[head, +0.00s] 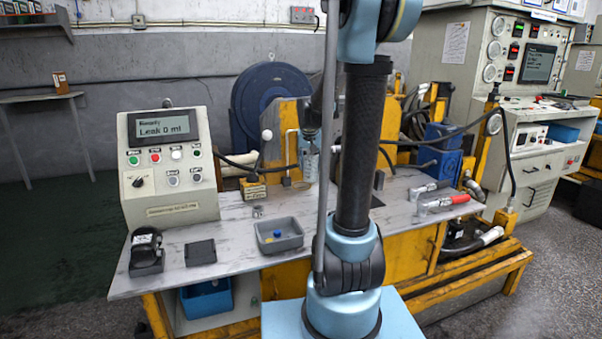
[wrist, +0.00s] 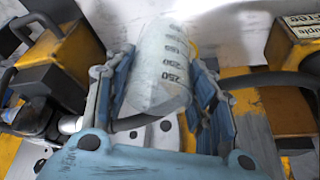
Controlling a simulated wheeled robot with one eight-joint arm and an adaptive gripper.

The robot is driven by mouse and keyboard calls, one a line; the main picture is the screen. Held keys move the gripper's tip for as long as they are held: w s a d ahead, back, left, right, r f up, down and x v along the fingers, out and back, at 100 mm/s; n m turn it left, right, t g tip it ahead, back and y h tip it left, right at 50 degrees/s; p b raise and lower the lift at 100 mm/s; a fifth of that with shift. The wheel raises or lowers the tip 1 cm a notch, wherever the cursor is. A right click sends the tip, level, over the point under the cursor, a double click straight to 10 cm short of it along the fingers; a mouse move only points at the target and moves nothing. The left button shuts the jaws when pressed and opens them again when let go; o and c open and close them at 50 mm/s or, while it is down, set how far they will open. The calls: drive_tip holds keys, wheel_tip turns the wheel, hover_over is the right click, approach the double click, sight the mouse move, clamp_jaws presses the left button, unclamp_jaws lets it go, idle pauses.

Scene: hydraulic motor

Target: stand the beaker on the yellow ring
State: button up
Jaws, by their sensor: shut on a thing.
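The beaker (wrist: 160,65) is clear and pale, with dark volume marks that include 250. In the wrist view it lies between the two fingers of my gripper (wrist: 160,95), which is shut on it. In the head view my gripper (head: 310,140) points down behind my arm, and the beaker (head: 310,167) hangs below it over the rear middle of the bench, in front of the yellow frame. I cannot tell whether its base touches anything. I cannot make out the yellow ring in either view; my arm hides part of the bench.
The leak display box (head: 168,190) is at left. A black holder (head: 147,250) and a dark pad (head: 200,252) lie near it.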

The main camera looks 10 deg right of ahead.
drive_tip(key=w+a, duration=0.2)
drive_tip(key=w, duration=0.7)
drive_tip(key=shift+w+f, duration=0.1)
drive_tip(key=shift+f, duration=3.1)
drive_tip(key=shift+w+f, duration=0.15)
drive_tip(key=shift+f, duration=0.2)
drive_tip(key=o, duration=0.8)
drive_tip(key=shift+c, duration=0.2)
drive_tip(key=v, duration=1.2)
